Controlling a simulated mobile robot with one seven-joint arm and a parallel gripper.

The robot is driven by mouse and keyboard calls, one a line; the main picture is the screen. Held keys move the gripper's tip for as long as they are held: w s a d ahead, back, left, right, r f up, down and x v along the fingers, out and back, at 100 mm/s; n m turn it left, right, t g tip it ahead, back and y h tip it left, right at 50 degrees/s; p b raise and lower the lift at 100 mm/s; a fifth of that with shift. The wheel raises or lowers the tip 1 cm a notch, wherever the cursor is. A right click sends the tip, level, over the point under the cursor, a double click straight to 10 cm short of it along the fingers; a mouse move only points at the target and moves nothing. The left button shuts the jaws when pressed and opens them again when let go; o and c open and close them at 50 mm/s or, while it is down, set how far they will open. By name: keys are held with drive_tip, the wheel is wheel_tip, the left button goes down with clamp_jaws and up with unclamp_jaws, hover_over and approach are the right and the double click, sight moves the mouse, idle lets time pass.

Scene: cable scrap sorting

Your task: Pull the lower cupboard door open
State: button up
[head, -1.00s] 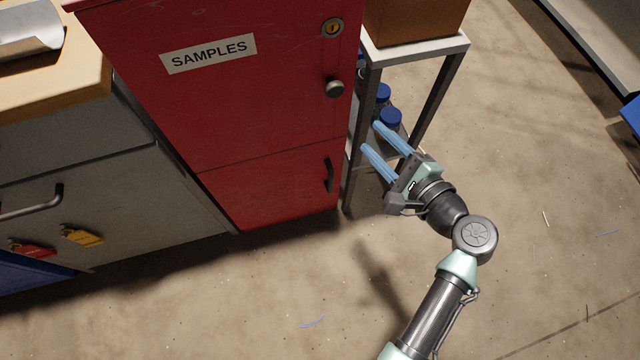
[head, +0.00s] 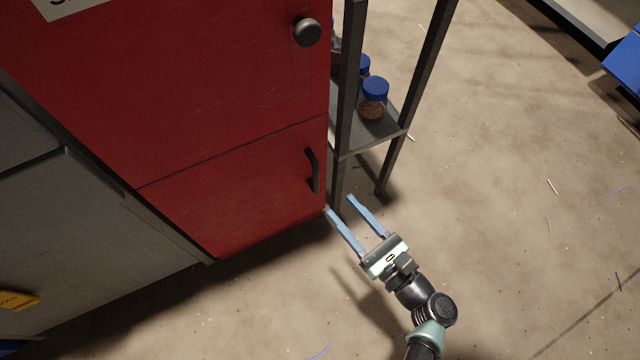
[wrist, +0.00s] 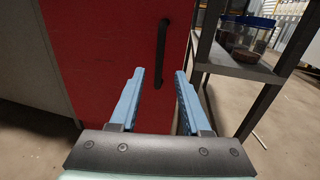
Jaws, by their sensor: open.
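The lower cupboard door (head: 235,190) is red and shut, below a larger red upper door (head: 190,90). Its black bar handle (head: 313,170) stands upright near the door's right edge. In the wrist view the handle (wrist: 162,53) shows above and between the fingertips, farther off. My gripper (head: 338,203) is open and empty, its two blue fingers pointing at the door's lower right corner, below and right of the handle. In the wrist view my gripper (wrist: 160,75) is apart from the handle, with nothing between its fingers.
A dark-legged metal shelf (head: 352,140) stands close to the cupboard's right side, holding jars with blue lids (head: 373,98). The upper door has a round knob (head: 307,32). Grey drawers (head: 90,230) with a yellow tag (head: 18,300) are at left.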

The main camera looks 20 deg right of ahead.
sight(318, 180)
drive_tip(key=b+x, duration=0.2)
drive_tip(key=x, duration=0.4)
drive_tip(key=shift+w+a+f+b, duration=0.15)
drive_tip(key=shift+w+b, duration=0.1)
drive_tip(key=shift+b, duration=0.05)
drive_tip(key=shift+x, duration=0.85)
drive_tip(key=shift+c, duration=0.2)
clamp_jaws()
